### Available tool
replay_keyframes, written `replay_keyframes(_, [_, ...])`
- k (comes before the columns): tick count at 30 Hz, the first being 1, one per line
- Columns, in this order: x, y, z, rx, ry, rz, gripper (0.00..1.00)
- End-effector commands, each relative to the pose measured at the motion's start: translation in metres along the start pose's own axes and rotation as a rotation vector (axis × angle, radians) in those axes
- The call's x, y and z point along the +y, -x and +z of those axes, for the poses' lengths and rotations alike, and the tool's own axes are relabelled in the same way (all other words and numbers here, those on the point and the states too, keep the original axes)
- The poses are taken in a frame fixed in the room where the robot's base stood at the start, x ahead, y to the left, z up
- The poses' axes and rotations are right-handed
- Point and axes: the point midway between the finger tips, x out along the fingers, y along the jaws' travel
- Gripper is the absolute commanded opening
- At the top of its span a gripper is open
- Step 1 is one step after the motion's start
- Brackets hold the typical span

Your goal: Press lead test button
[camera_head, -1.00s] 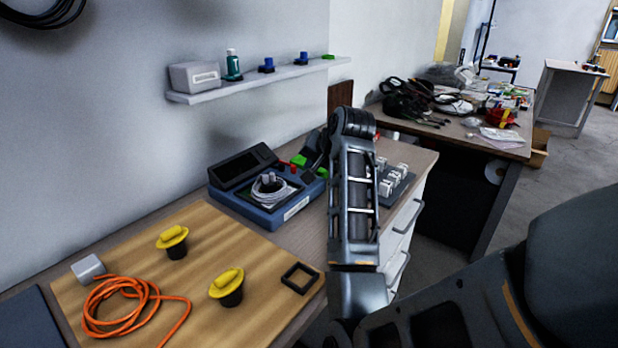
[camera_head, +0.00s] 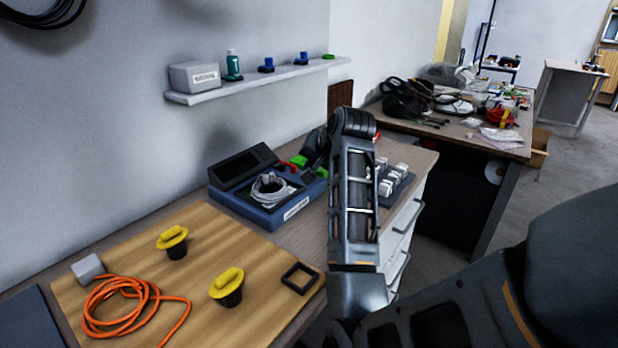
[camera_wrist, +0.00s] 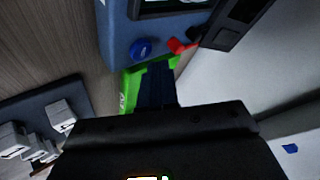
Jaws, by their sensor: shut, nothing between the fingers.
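The blue tester box (camera_head: 262,214) stands on the bench against the wall, with a dark raised screen (camera_head: 243,166) and a coiled grey lead (camera_head: 270,187) on top. In the wrist view, the box's blue corner (camera_wrist: 117,38) carries a round blue button (camera_wrist: 141,48), with a red part (camera_wrist: 180,46) beside it. My gripper (camera_wrist: 158,72) is shut and empty, its fingertips close to the button and over a green piece (camera_wrist: 131,92). I cannot tell whether they touch anything. In the head view my arm hides much of the gripper and the box's right end.
A dark tray with white blocks (camera_head: 388,185) lies right of my arm. A wooden mat (camera_head: 205,268) at the front left holds an orange cable (camera_head: 125,300), two yellow-topped knobs (camera_head: 228,284) and a black square frame (camera_head: 300,278). A wall shelf (camera_head: 255,80) hangs above.

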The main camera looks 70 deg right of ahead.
Motion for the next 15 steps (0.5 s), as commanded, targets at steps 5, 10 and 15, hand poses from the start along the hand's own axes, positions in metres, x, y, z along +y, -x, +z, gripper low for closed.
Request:
replay_keyframes(5, [0.0006,-0.0007,0.0006,0.0,0.0,0.0,0.0])
replay_keyframes(10, [0.0033,-0.004,0.0031,-0.001,0.0,0.001,0.0])
replay_keyframes(15, [0.0042,-0.0056,0.004,0.001,0.0,0.0,0.0])
